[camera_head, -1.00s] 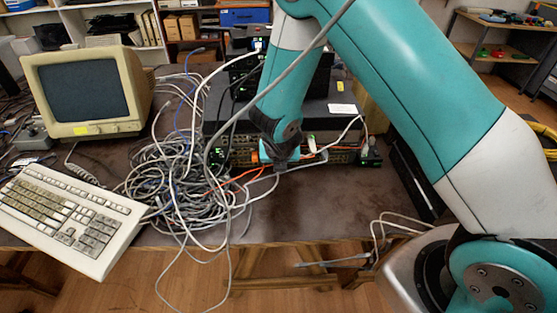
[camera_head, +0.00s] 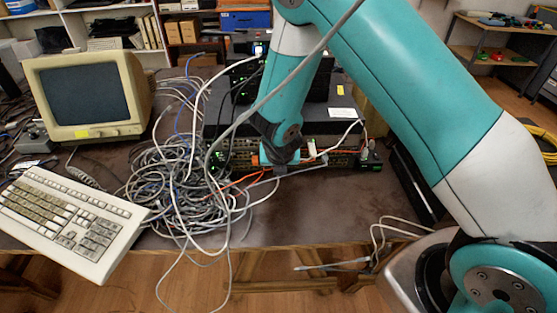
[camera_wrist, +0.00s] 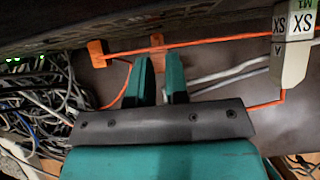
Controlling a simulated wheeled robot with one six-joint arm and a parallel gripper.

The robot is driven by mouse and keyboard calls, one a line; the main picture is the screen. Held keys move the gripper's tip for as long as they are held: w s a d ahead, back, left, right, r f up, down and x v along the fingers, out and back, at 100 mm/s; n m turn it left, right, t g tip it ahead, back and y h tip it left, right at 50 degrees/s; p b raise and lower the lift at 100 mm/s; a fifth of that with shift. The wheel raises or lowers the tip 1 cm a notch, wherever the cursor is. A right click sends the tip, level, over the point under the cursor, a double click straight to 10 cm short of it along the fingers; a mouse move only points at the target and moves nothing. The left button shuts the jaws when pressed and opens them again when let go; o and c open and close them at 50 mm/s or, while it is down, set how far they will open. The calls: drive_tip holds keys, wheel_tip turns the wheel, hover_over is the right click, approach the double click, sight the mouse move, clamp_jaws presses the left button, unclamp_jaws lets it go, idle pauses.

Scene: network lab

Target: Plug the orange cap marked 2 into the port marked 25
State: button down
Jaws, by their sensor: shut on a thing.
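My gripper (camera_wrist: 160,60) is shut on an orange cap (camera_wrist: 157,48), which shows between and just beyond the fingertips in the wrist view. It sits close to the dark front of the rack unit (camera_wrist: 60,42); I cannot tell whether it is in a port. A second orange cap (camera_wrist: 96,52) is to its left at the same front, with an orange cable (camera_wrist: 215,42) running right from it. No number on a cap or port is readable. In the head view my gripper (camera_head: 281,165) is at the unit's front, with orange (camera_head: 254,159) beside it.
A tangle of grey cables (camera_head: 178,180) lies left of my gripper. A keyboard (camera_head: 68,215) and monitor (camera_head: 85,92) stand farther left. The table front right of the tangle is mostly clear.

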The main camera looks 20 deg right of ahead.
drive_tip(key=shift+w+d+p, duration=0.25)
drive_tip(key=shift+w+p, duration=0.05)
drive_tip(key=shift+w, duration=0.45)
idle(1.2)
drive_tip(key=c, duration=1)
unclamp_jaws()
drive_tip(key=shift+c, duration=0.2)
drive_tip(key=v, duration=1.7)
drive_tip(key=shift+s+r, duration=0.15)
drive_tip(key=shift+r, duration=0.05)
